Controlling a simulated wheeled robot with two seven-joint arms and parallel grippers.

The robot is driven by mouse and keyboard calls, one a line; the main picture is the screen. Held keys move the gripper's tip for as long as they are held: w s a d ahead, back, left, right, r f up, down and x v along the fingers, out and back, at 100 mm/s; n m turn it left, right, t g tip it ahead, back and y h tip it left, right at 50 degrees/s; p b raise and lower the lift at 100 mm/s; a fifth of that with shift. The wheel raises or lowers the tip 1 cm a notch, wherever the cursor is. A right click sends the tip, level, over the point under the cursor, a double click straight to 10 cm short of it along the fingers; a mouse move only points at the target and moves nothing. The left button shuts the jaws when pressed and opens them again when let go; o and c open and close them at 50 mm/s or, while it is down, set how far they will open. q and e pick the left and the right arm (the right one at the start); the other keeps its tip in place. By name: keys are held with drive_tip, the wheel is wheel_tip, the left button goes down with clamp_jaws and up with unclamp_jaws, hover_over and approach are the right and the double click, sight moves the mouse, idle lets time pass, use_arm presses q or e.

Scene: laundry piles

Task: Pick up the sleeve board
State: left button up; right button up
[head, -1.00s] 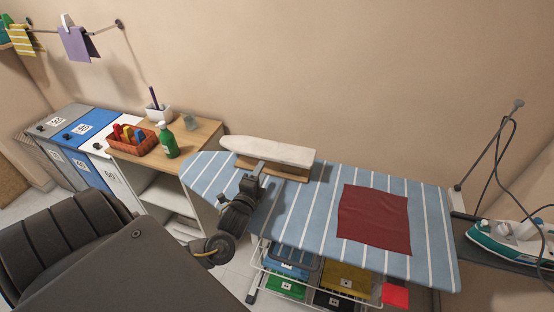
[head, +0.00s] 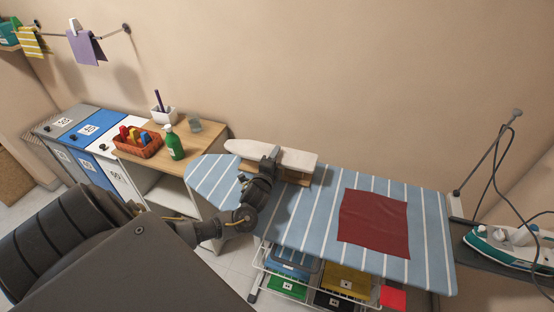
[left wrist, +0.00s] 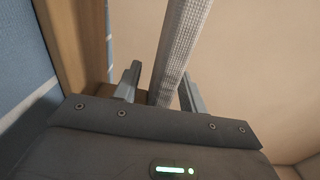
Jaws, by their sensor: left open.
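The sleeve board (head: 300,158) has a long pale padded top on a wooden base, and it stands at the back of the blue striped ironing board (head: 310,210). My left gripper (head: 272,153) is at the front side of the sleeve board, near its middle, and hides part of it. In the left wrist view, the open fingers of my left gripper (left wrist: 160,82) stand on either side of the sleeve board's pale top edge (left wrist: 181,45). The wooden base (left wrist: 85,40) shows to the left there. Contact cannot be told. My right gripper is not in view.
A dark red cloth (head: 373,222) lies flat on the ironing board. An iron (head: 510,245) rests at the far right. A wooden-topped cabinet (head: 190,145) at left holds a basket (head: 138,143) and a green spray bottle (head: 173,142). The wall is close behind.

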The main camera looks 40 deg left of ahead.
use_arm(q)
drive_tip(key=shift+w+a, duration=0.1)
drive_tip(key=shift+w, duration=0.1)
drive_tip(key=shift+s, duration=0.1)
clamp_jaws()
drive_tip(key=shift+r, duration=0.15)
